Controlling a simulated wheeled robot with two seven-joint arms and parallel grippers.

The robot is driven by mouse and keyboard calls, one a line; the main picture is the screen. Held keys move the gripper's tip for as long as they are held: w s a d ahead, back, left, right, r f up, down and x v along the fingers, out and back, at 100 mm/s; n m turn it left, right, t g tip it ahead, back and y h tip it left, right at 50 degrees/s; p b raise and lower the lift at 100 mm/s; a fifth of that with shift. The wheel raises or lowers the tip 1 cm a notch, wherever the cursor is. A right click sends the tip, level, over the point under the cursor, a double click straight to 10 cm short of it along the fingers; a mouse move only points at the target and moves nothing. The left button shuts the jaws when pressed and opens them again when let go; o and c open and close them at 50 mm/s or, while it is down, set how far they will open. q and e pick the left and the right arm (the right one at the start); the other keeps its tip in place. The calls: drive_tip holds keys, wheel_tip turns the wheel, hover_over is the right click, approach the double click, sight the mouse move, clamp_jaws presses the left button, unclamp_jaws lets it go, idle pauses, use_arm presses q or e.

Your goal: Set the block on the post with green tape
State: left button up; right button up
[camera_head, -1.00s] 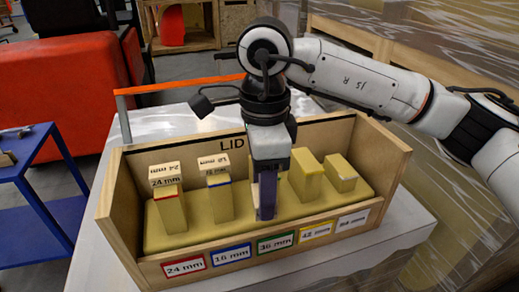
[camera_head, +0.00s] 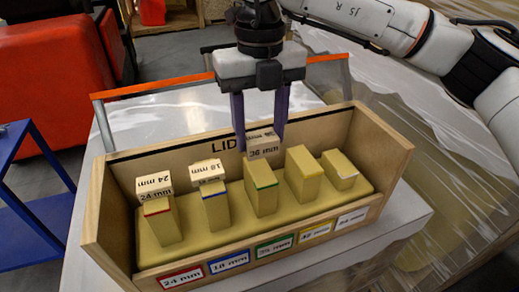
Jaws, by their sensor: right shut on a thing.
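The post with green tape (camera_head: 262,201) stands in the middle of a row of posts in a wooden box. A pale block marked 36 mm (camera_head: 263,147) is right above the back of its top; I cannot tell whether the two touch. My right gripper (camera_head: 262,141) comes down from above with a purple finger on each side of this block, shut on it. My left gripper is not in view.
The wooden box (camera_head: 107,215) has colour-framed labels along its front. Blocks marked 24 mm (camera_head: 154,183) and 18 mm (camera_head: 206,171) sit at the red-taped and blue-taped posts. The yellow-taped post (camera_head: 303,178) and white-taped post (camera_head: 340,173) have bare tops.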

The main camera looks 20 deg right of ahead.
sight(260, 152)
drive_tip(key=shift+f, duration=2.3)
drive_tip(key=shift+f, duration=0.2)
drive_tip(key=o, duration=1.1)
drive_tip(key=shift+r, duration=0.1)
wheel_tip(260, 152, up, 12)
drive_tip(key=shift+r+b, duration=0.2)
drive_tip(key=shift+b, duration=0.15)
